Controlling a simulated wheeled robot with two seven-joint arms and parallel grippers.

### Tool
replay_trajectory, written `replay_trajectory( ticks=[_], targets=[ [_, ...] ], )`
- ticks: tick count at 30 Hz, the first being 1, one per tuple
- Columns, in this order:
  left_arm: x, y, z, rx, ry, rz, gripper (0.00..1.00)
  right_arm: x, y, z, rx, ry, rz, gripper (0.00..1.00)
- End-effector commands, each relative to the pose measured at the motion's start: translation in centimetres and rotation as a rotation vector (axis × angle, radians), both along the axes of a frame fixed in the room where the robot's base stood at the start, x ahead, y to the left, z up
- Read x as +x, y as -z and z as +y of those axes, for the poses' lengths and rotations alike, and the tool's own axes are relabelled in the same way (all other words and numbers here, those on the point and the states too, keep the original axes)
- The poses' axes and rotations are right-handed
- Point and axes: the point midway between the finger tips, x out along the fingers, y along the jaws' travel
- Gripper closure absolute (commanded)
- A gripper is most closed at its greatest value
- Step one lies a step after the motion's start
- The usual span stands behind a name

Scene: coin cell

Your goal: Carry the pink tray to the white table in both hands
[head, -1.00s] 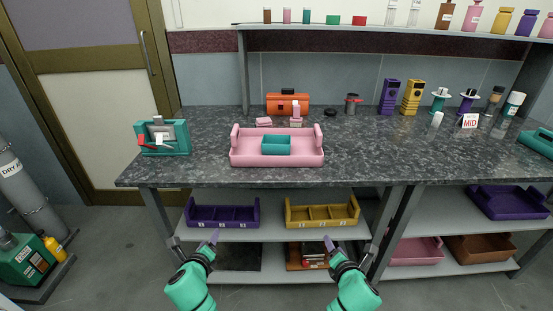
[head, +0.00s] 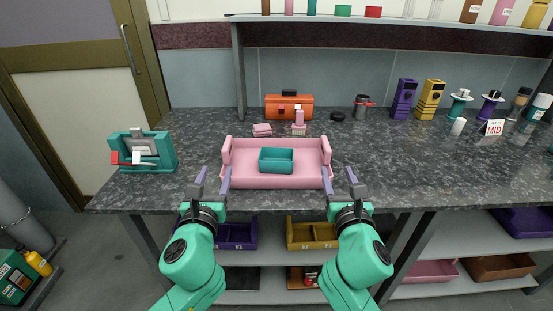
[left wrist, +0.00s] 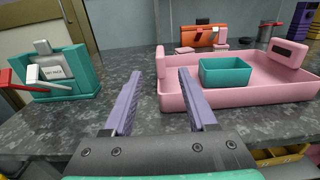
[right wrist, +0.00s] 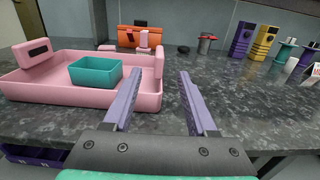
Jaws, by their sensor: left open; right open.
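The pink tray (head: 243,179) lies on the dark speckled counter near its front edge, with a raised handle wall at each end. A teal box (head: 276,160) sits inside it. My left gripper (head: 214,176) is open at the tray's front left corner. My right gripper (head: 340,177) is open at its front right corner. Both jaws are empty. The tray also shows right of the fingers in the left wrist view (left wrist: 240,97) and left of the fingers in the right wrist view (right wrist: 45,90). I cannot make out a white table.
A teal device (head: 147,152) with a red lever stands left of the tray. An orange case (head: 289,106), a pink block (head: 262,130) and a pink bottle (head: 299,124) stand behind it. Purple (head: 404,100) and yellow (head: 431,99) towers stand right.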

Motion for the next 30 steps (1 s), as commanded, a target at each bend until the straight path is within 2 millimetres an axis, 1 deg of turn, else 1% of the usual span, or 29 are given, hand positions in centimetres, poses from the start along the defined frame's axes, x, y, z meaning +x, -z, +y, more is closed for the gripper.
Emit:
replay_trajectory(
  ticks=[2, 5, 8, 18, 24, 27, 30],
  targets=[
    [0.3, 0.0, 0.0, -0.001, -0.001, 0.000, 0.43, 0.3, 0.0, 0.0, 0.001, 0.001, 0.000, 0.43],
    [1.4, 0.0, 0.0, -0.002, -0.002, -0.001, 0.43, 1.4, 0.0, 0.0, 0.001, 0.002, -0.002, 0.43],
    [3.1, -0.1, 0.0, -0.003, -0.002, -0.001, 0.43, 3.1, -0.1, 0.0, 0.003, 0.002, -0.002, 0.43],
    [10.0, -0.1, 0.1, -0.004, -0.003, 0.000, 0.43, 10.0, -0.1, 0.0, 0.005, 0.001, 0.000, 0.43],
    [13.4, -0.1, 0.0, -0.003, -0.002, -0.001, 0.43, 13.4, -0.1, -0.1, 0.003, 0.002, 0.000, 0.43],
    [14.3, -0.1, 0.0, -0.002, -0.001, 0.000, 0.43, 14.3, -0.1, 0.0, 0.002, 0.000, 0.000, 0.43],
    [14.6, 0.0, 0.0, -0.002, 0.000, 0.001, 0.43, 14.6, 0.0, 0.0, 0.002, 0.000, 0.000, 0.43]
  ],
)
